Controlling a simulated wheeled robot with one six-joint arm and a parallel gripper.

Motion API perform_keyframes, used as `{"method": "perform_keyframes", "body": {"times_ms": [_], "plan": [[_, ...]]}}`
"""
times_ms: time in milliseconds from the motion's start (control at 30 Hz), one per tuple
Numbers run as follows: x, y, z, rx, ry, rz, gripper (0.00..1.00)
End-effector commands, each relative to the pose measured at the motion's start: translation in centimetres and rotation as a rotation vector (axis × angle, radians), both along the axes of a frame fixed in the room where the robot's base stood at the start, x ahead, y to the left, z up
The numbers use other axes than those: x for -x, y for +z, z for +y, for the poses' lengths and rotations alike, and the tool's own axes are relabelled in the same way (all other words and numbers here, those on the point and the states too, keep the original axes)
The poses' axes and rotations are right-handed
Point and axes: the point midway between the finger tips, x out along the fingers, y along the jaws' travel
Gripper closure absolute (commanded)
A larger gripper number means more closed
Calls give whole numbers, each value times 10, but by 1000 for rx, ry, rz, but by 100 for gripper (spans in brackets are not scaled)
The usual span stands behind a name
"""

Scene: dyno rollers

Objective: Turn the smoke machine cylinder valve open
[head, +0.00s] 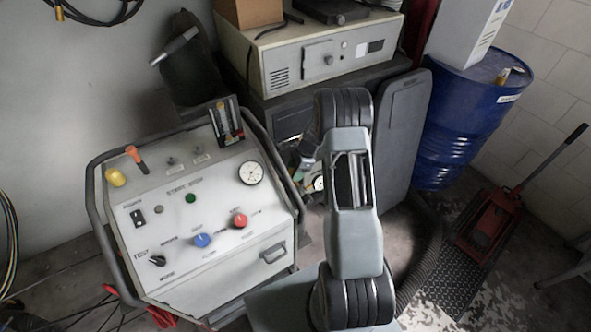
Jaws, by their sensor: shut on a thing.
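The smoke machine (220,190) is a pale grey cabinet in a dark tubular frame, at the left in the head view. Its sloping panel carries a round gauge (251,172), a blue knob (202,240), a red knob (239,220) and a black selector (157,260). Just right of its frame, a small round dial (319,183) and some small fittings show partly beside my arm. I cannot make out the cylinder or its valve clearly there. My arm rises through the middle of the view and covers that spot.
A beige equipment box (320,55) stands on a dark cabinet behind. A blue drum (455,125) stands at the right, with a red floor jack (490,225) near it. A dark grey panel (402,140) stands between the arm and drum. A ribbed hose (424,255) lies right of my arm.

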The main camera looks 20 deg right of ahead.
Motion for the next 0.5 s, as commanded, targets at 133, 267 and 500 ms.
{"method": "perform_keyframes", "body": {"times_ms": [133,267,500], "plan": [[0,0,0,0,12,0,69],[-1,-1,0,0,53,1,69],[-3,-1,0,0,218,-1,69]]}}
